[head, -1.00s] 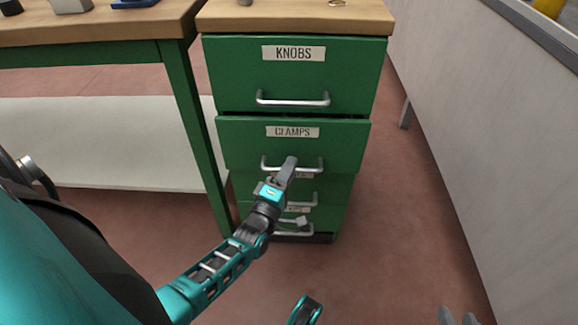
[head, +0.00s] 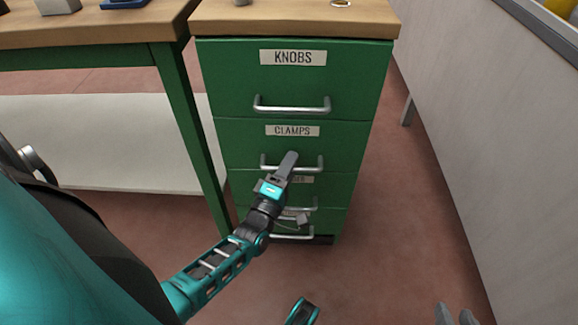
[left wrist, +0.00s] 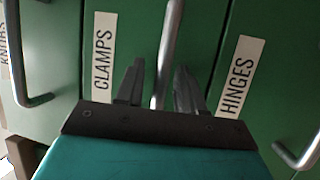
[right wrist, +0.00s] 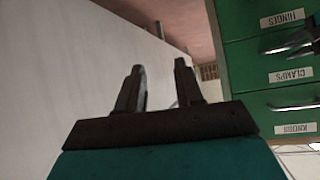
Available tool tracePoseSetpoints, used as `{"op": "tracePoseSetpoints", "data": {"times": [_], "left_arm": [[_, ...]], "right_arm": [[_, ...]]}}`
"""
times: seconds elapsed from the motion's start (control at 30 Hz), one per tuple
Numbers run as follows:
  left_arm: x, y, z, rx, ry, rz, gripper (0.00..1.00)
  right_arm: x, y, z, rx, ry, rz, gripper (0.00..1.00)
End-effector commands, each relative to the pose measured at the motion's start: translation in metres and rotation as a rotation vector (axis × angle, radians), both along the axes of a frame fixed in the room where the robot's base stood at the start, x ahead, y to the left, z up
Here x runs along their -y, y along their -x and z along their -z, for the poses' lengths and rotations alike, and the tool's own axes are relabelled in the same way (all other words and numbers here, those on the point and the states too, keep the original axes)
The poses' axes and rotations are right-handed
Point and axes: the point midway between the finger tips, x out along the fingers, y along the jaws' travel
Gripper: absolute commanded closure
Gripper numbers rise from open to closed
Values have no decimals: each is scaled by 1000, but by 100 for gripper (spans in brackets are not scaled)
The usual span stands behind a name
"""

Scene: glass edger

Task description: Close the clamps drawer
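The clamps drawer (head: 340,142) is the green second drawer of the cabinet. In the head view its front lies level with the drawers above and below, with only a thin seam along its top. Its silver bar handle (head: 312,165) also shows in the left wrist view (left wrist: 172,30). My left gripper (head: 290,160) is at this handle, with its fingers (left wrist: 158,80) apart on either side of the bar. It is not clamped on it. My right gripper (right wrist: 162,80) is open and empty, low at the right, away from the cabinet.
The knobs drawer (head: 355,80) above looks shut, and the hinges drawer (head: 335,185) is below. A green-legged workbench (head: 90,55) stands left, close to the cabinet. A grey panel (head: 465,110) rises at the right, with open floor (head: 400,220) between.

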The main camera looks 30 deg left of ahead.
Motion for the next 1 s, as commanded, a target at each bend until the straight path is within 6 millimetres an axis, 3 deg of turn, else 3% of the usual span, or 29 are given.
{"op": "tracePoseSetpoints", "data": {"times": [0.47, 0.57, 1.0], "left_arm": [[1, 5, 2, -4, 0, 1, 60], [3, 17, 4, -6, 1, 1, 60], [16, 105, 20, -6, 0, 0, 60]], "right_arm": [[-2, -5, -9, 20, -3, -3, 64], [-2, -6, -12, 21, -4, -3, 64], [3, -3, -14, 17, 4, 7, 64]]}}
